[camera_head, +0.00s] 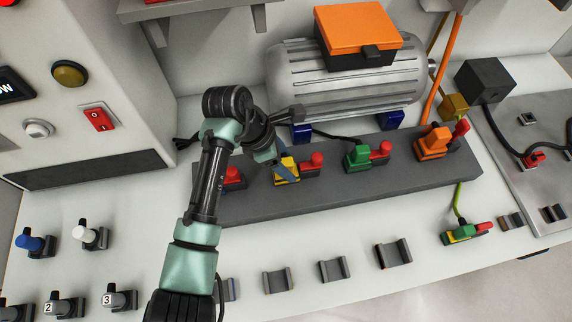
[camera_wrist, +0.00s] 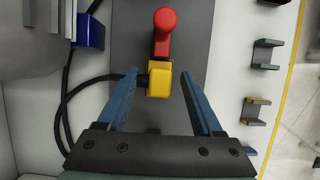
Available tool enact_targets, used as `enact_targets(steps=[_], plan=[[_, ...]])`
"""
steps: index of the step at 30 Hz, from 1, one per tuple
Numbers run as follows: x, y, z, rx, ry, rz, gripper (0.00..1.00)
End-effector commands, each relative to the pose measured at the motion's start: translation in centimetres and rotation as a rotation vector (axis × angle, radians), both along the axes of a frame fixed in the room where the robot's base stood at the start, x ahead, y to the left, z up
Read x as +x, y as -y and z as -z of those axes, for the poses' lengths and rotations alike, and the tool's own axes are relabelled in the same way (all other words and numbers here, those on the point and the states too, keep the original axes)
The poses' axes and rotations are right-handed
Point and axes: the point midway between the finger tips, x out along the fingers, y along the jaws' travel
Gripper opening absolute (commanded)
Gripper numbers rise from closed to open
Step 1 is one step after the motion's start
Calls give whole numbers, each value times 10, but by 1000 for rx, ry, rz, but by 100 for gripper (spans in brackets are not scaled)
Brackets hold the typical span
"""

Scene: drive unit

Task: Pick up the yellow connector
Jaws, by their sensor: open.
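The yellow connector (camera_head: 286,168) sits on the dark grey block below the motor, with a red-topped lever (camera_head: 314,162) beside it on the right. In the wrist view the yellow connector (camera_wrist: 160,78) lies between the ends of my two blue fingers, with the red lever (camera_wrist: 164,22) beyond it. My gripper (camera_wrist: 159,80) is open, with a gap between each finger and the connector. In the head view my gripper (camera_head: 281,160) is over the connector and partly covers it.
The dark block (camera_head: 400,185) also carries a green connector (camera_head: 358,158) and an orange connector (camera_head: 434,143), each with a red lever. A black cable (camera_wrist: 66,105) runs left of my fingers. Empty grey holders (camera_head: 334,270) stand on the bench in front. The motor (camera_head: 345,75) stands behind.

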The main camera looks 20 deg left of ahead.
Motion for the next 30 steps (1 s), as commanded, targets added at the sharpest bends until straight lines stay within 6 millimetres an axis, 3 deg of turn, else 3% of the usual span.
enact_targets(steps=[8, 18, 20, 30], plan=[[1, 1, 4, 1, 2, -1, 68], [1, 1, 4, 1, 1, 0, 8], [1, 1, 4, 1, 2, -1, 0], [1, 1, 4, 0, 2, 0, 0]])
